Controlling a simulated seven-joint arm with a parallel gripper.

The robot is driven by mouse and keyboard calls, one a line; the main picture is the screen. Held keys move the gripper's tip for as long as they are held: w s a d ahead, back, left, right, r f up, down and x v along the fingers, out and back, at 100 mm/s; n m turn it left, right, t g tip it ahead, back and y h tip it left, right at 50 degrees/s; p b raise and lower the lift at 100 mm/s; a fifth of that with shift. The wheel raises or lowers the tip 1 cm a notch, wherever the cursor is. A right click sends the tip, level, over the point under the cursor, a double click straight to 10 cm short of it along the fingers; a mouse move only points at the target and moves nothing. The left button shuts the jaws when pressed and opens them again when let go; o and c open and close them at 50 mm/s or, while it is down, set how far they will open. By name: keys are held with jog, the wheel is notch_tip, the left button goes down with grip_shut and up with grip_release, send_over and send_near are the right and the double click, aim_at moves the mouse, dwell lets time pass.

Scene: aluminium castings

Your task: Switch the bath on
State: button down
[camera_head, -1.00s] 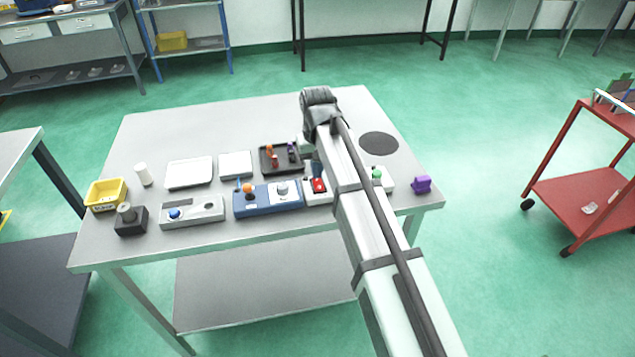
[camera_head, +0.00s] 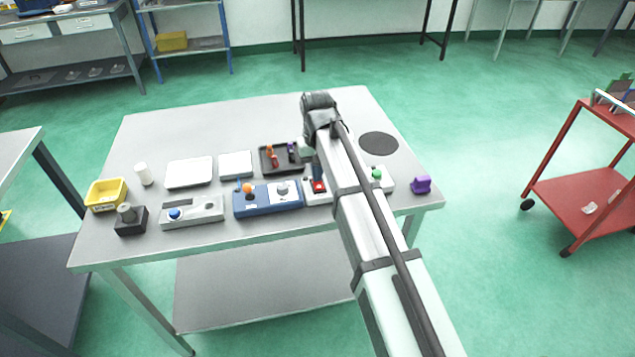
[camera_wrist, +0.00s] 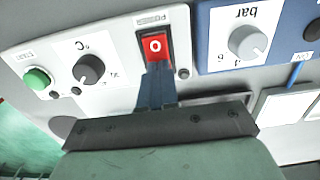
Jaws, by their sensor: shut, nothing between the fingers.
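A white control panel (camera_wrist: 120,45) shows upside down in the wrist view. It carries a red rocker switch (camera_wrist: 154,46) marked with a white O under the label POWER, a dark °C knob (camera_wrist: 89,69) and a green START button (camera_wrist: 37,78). The switch also shows in the head view (camera_head: 319,186), beside my arm. My gripper (camera_wrist: 157,70) is shut and empty, its blue-grey fingertips at the near edge of the switch in the wrist view. I cannot tell whether they touch it. My arm hides part of the panel in the head view.
A blue unit (camera_head: 268,200) with a bar dial stands just left of the panel. A purple piece (camera_head: 421,184) lies to the right. The back of the table is clear.

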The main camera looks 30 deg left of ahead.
jog(key=shift+r, duration=3.45)
jog(key=shift+w, duration=0.1)
